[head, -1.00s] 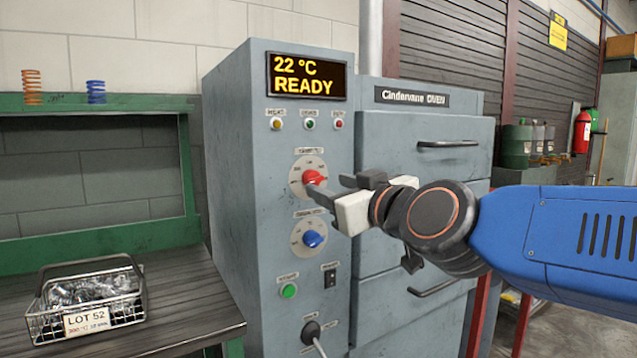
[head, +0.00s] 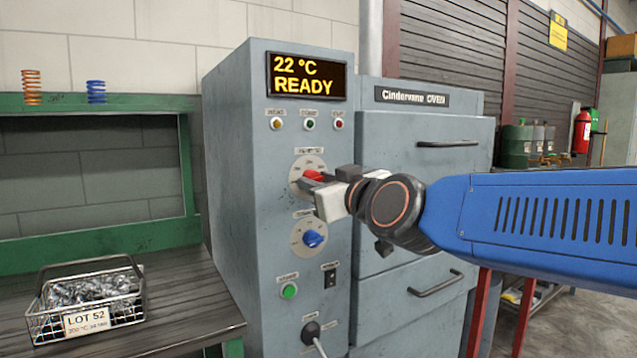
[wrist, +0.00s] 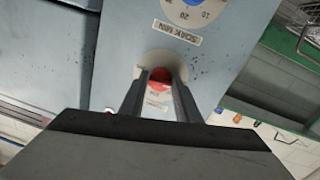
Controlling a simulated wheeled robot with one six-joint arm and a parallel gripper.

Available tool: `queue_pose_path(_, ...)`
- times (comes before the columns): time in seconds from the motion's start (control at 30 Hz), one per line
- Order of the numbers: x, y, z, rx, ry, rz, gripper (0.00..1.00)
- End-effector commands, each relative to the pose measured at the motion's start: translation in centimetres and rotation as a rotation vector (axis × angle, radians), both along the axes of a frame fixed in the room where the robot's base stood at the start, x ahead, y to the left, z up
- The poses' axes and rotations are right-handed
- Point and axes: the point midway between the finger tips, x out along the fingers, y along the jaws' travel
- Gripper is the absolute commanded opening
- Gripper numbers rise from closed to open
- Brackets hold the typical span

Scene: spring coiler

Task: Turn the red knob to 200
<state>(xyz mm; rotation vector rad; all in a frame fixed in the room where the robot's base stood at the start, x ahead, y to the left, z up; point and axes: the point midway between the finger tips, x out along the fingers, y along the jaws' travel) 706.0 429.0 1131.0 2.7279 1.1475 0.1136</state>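The red knob (head: 315,176) sits on a round pale dial on the oven's grey control panel, below the display (head: 307,77) reading "22 °C READY". My gripper (head: 314,180) is at the knob, its fingers pointing at the panel and partly covering knob and dial. In the wrist view the red knob (wrist: 159,80) shows between the two dark fingers of my gripper (wrist: 159,76). The fingers stand apart, one on each side of it. Whether they touch it is not clear. The knob's pointer and most dial marks cannot be read.
A blue knob (head: 313,239) on its own dial is just below. A green button (head: 289,290), a black switch (head: 330,278) and a plugged cable are lower on the panel. A wire basket (head: 85,318) labelled LOT 52 stands on the bench at left.

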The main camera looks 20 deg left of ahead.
Motion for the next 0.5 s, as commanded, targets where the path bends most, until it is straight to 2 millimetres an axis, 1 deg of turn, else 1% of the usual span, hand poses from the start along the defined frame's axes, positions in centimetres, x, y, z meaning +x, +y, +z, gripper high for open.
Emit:
queue_pose_path(0.3, -0.06, 0.04, -0.05, 0.010, 0.013, 0.002, 0.07)
queue_pose_path(0.5, -0.08, 0.05, -0.07, 0.062, 0.075, 0.001, 0.07)
